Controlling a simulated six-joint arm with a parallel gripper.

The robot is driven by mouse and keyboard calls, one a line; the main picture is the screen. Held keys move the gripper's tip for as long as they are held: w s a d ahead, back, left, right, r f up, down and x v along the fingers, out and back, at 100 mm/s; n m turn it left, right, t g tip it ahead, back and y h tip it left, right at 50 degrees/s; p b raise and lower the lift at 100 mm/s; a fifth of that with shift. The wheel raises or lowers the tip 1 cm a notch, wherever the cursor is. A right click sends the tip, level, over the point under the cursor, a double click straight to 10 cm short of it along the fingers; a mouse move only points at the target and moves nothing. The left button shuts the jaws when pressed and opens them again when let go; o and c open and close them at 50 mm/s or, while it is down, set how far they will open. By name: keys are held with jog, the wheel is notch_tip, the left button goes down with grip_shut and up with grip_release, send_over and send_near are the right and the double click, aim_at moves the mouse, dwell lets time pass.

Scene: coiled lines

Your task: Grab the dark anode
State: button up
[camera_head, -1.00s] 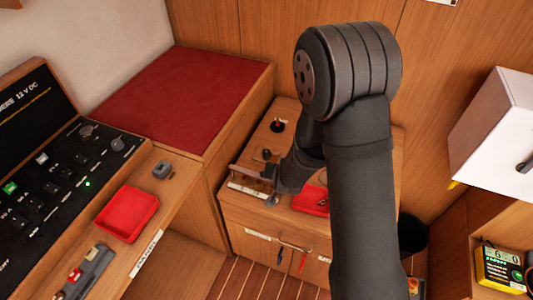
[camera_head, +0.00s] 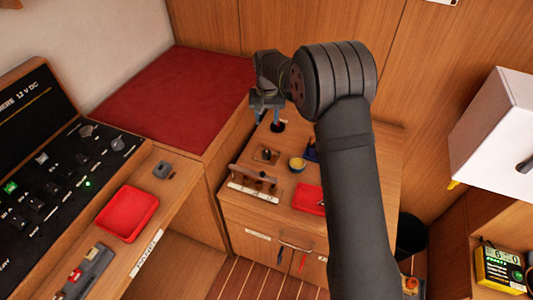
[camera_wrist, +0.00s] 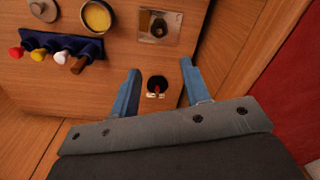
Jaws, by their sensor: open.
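I cannot tell for sure which piece is the dark anode. A dark rounded piece (camera_head: 267,154) sits on a square metal plate on the wooden cabinet top; it shows at the top of the wrist view (camera_wrist: 158,28). A black round fitting with a red part (camera_head: 278,127) lies farther back; in the wrist view it appears (camera_wrist: 157,84) between my fingers. My gripper (camera_head: 267,117) is open and empty, above the back of the cabinet, its blue fingers apart. In the wrist view the fingertips (camera_wrist: 160,66) point towards the plate and its dark piece.
A yellow tin (camera_wrist: 97,16), a grey disc (camera_wrist: 43,10) and a blue rack (camera_wrist: 62,46) of colored-ended pieces stand nearby. A wooden rack (camera_head: 253,176) and red tray (camera_head: 308,198) are at the cabinet's front. A red cushion (camera_head: 170,95) lies left.

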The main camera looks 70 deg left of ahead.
send_over(266, 149)
jog(key=f, duration=1.1)
jog(key=shift+w+d+f, duration=0.15)
jog(key=shift+d, duration=0.1)
jog(key=shift+a+f, duration=0.15)
jog(key=shift+f, duration=1.25)
jog(key=shift+a+f, duration=0.1)
jog(key=shift+f, duration=1.3)
jog(key=c, duration=0.8)
jog(key=shift+r, duration=0.1)
